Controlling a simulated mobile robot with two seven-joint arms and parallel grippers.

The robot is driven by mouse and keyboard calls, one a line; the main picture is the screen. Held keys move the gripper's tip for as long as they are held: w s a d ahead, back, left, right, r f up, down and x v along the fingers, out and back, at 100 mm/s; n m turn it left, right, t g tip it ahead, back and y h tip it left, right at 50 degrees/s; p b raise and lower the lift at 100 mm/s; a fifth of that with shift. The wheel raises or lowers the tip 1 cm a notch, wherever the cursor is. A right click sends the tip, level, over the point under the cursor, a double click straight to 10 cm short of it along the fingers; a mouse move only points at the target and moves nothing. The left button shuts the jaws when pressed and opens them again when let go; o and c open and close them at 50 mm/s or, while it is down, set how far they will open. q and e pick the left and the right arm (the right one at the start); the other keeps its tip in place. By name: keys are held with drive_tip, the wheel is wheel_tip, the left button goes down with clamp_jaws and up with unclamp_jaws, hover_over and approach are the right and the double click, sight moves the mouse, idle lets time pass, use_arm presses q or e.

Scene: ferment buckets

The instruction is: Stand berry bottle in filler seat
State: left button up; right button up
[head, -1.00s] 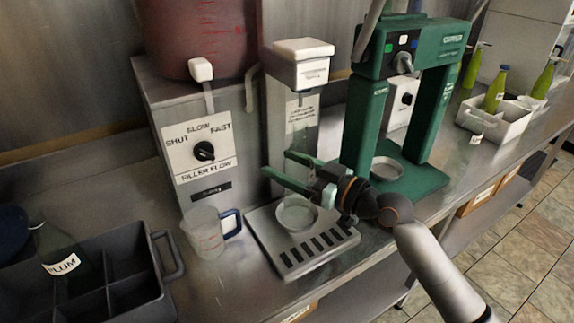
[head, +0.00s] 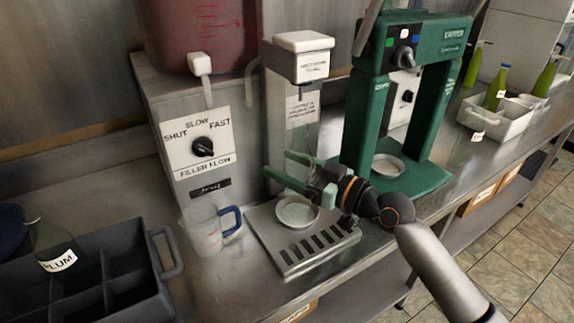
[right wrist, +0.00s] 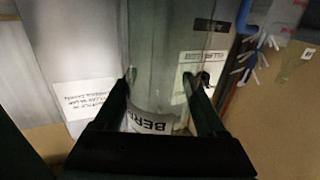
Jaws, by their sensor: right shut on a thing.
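My right gripper (head: 280,168) is shut on the clear glass berry bottle (right wrist: 160,60). In the right wrist view the bottle stands between the two fingers, and its white label starting "BER" (right wrist: 150,122) shows near the palm. In the head view the gripper is over the filler seat, a round pale dish (head: 297,212) on the slotted metal tray under the filler head (head: 303,68). The bottle's glass is faint there, and I cannot tell whether its base touches the seat. My left gripper is not in view.
A measuring jug (head: 203,232) with a blue handle stands left of the tray. A dark divided crate (head: 125,262) holding a plum bottle (head: 52,243) is at lower left. The green capper (head: 428,120) stands close on the right. A white crate (head: 492,128) with green bottles is beyond.

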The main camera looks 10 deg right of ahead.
drive_tip(key=shift+f+b, duration=0.3)
drive_tip(key=shift+b, duration=0.1)
idle(0.8)
drive_tip(key=shift+f, duration=0.2)
drive_tip(key=shift+f+b, duration=0.15)
drive_tip(key=shift+b, duration=0.3)
idle(0.4)
drive_tip(key=o, duration=1.6)
drive_tip(key=shift+c, duration=0.2)
